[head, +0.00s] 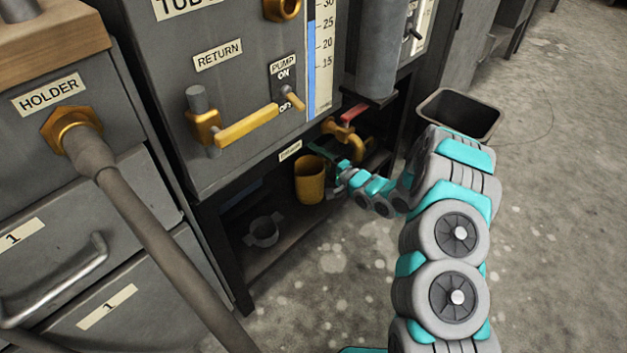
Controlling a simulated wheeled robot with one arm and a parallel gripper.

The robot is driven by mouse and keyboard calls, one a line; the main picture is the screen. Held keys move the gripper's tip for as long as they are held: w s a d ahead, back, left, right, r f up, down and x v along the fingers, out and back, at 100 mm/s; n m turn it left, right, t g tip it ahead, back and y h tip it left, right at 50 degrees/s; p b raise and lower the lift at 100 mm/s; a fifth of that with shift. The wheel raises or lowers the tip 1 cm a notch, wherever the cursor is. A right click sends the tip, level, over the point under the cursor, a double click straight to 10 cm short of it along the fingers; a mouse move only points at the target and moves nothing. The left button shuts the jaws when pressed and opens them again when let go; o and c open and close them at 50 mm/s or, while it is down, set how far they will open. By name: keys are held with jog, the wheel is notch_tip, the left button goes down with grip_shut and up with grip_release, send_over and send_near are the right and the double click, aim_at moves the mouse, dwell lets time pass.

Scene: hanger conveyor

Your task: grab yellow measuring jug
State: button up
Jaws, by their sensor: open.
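The yellow measuring jug (308,182) stands upright on the low shelf under the grey cabinet, below a drain tap. My gripper (328,164) is open at the jug's right side, near its upper part. One teal finger reaches across behind the jug's rim. I cannot tell whether either finger touches the jug. The jug's handle is not clearly visible; the gripper covers part of that side.
A grey ring-like holder or cup (263,232) sits left of the jug on the shelf (285,250). A yellow tap with a red handle (345,128) hangs just above my gripper. A dark bin (460,112) stands to the right. A thick hose (150,230) crosses the left foreground.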

grip_shut()
dwell(0.4)
dwell(1.0)
